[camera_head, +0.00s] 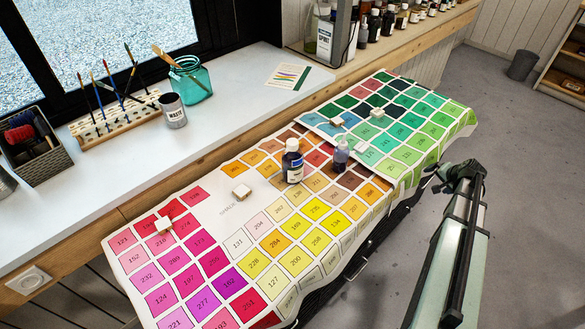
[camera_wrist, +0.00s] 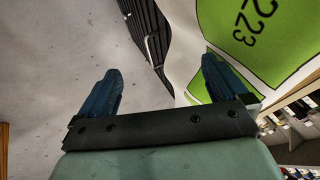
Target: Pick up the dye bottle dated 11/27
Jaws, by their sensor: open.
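Two dye bottles stand upright on the colour charts in the head view. The larger one (camera_head: 292,162) is dark blue with a white cap and a pale label. Just right of it is a smaller, dark violet bottle (camera_head: 341,156). The dates on them are too small to read, so I cannot tell which is dated 11/27. My gripper shows in the wrist view (camera_wrist: 160,95) with two blue fingers spread wide and nothing between them. It is beside the green chart's edge, away from both bottles. In the head view my arm is at the right.
The bottles stand on a chart cloth (camera_head: 228,207) with small pale blocks around. Behind are a waste cup (camera_head: 173,111), a teal jar (camera_head: 191,82), a brush rack (camera_head: 115,120) and a basket (camera_head: 35,150). A large spirit container (camera_head: 333,38) and a bottle row stand further back. The white counter's middle is clear.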

